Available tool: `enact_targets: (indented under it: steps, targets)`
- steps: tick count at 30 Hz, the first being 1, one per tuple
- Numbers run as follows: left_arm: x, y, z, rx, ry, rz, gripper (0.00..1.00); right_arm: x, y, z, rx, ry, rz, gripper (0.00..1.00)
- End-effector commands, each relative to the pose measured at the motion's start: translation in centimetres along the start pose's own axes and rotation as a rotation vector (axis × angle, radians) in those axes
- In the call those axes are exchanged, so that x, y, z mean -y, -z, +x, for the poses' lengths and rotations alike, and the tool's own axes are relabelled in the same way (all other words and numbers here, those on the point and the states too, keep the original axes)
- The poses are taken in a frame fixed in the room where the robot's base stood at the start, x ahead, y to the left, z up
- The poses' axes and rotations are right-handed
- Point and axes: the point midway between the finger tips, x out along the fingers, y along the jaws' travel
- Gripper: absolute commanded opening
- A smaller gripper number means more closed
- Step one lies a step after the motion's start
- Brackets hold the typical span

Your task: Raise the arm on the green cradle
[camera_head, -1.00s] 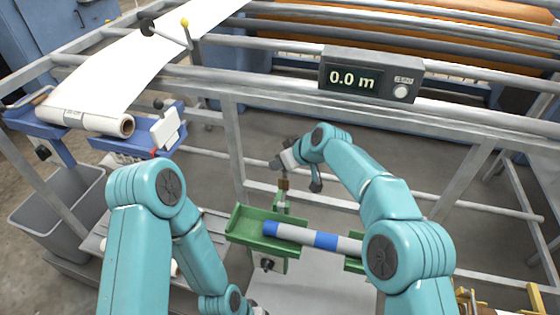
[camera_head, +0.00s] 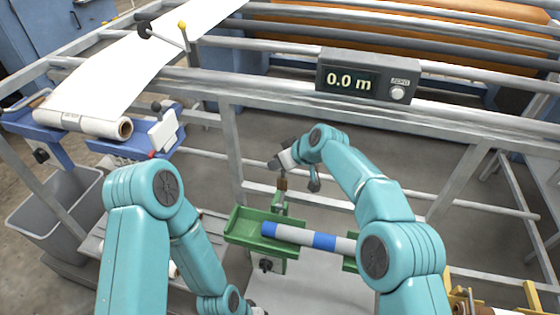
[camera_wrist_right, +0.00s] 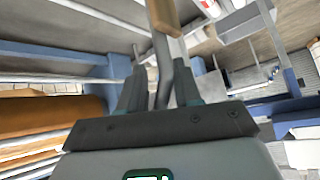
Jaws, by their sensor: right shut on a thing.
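The green cradle (camera_head: 246,222) stands at lower centre in the head view, with a grey roll with blue bands (camera_head: 290,233) lying across it. Its arm is a thin grey rod with a brown grip (camera_head: 282,184), upright at the cradle's back side. My right gripper (camera_head: 280,165) is at the top of this arm, and its fingertips are hard to make out there. In the right wrist view, the fingers (camera_wrist_right: 158,88) are shut around the grey bar, and the brown grip (camera_wrist_right: 163,14) shows beyond them. My left gripper is at the bottom edge of the head view, mostly cut off.
A metal frame with rails crosses behind the cradle, carrying a display (camera_head: 362,78) reading 0.0 m. A white roll (camera_head: 85,124) rests on blue cradles at left, above a grey bin (camera_head: 52,205).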

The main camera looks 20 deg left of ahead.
Motion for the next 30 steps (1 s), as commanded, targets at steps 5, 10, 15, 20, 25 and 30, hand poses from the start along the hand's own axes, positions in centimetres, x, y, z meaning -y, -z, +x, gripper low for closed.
enact_targets:
  steps: [5, 10, 15, 20, 25, 30]
  targets:
    - [0.0, 0.0, 0.1, 0.0, 0.0, 0.0, 0.43, -0.2, -1.1, 0.6, 0.021, 0.003, -0.003, 0.0]
    - [0.0, 0.0, 0.1, 0.0, 0.0, 0.0, 0.43, -0.2, -1.1, 0.6, 0.022, 0.004, -0.003, 0.0]
    - [0.0, 0.0, 0.1, 0.0, 0.0, 0.0, 0.43, -0.2, -1.1, 0.6, 0.023, 0.005, -0.003, 0.36]
    - [0.0, 0.0, 0.1, 0.0, 0.0, 0.0, 0.43, -0.1, -0.8, 0.4, 0.017, 0.004, -0.002, 0.43]
    - [0.0, 0.0, 0.1, 0.0, 0.0, 0.0, 0.43, -0.1, -0.5, 0.2, 0.011, 0.002, -0.002, 0.43]
    - [0.2, 0.0, 0.7, 0.0, 0.0, 0.0, 0.43, -0.2, -0.3, -1.2, 0.006, 0.0, -0.002, 0.43]
